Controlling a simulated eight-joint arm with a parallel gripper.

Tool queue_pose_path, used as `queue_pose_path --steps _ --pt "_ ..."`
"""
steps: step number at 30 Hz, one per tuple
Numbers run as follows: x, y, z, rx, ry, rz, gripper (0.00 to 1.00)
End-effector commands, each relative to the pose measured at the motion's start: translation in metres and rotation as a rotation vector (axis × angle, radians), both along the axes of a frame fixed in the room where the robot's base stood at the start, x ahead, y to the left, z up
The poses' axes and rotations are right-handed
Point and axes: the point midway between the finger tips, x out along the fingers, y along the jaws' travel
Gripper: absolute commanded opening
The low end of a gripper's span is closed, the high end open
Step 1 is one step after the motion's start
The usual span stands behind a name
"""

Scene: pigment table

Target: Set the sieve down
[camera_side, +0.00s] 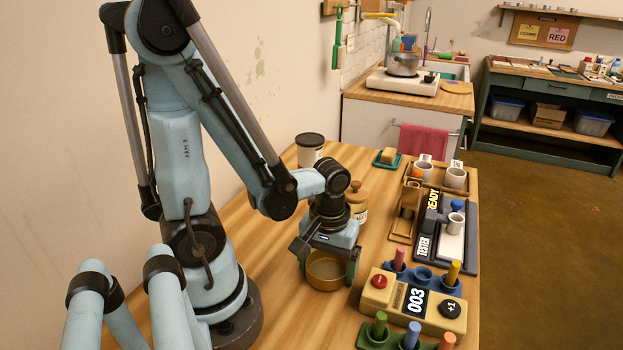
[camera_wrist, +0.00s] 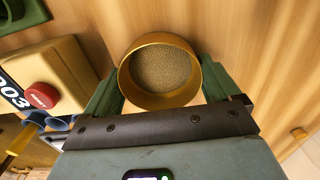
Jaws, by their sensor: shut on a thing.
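The sieve (camera_side: 326,272) is a round, brass-coloured ring with a fine mesh floor. My gripper (camera_side: 328,268) is shut on it, with a green finger on each side of the ring. In the wrist view the sieve (camera_wrist: 160,70) shows from above, between the two fingers of my gripper (camera_wrist: 162,88), and its mesh looks empty. The sieve is low over the wooden table (camera_side: 275,300). I cannot tell whether its underside touches the wood.
A yellow counter box (camera_side: 413,300) reading 003 stands to the right, with a green peg holder (camera_side: 380,340) in front. A wooden-lidded jar (camera_side: 357,203) and a dark-lidded cup (camera_side: 310,150) stand behind. A dark tester station (camera_side: 460,235) lies at the right edge. Bare wood surrounds the sieve.

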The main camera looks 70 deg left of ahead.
Motion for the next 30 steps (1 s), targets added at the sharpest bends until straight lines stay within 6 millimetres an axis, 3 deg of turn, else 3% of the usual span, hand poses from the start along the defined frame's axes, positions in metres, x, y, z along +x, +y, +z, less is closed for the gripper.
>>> queue_pose_path --steps 3,14,30 --pt "0.000 0.000 0.000 0.000 0.000 0.000 1.00" --pt "0.000 0.000 0.003 0.000 0.000 0.000 1.00" --pt "0.000 0.000 0.046 0.000 0.000 0.000 1.00"
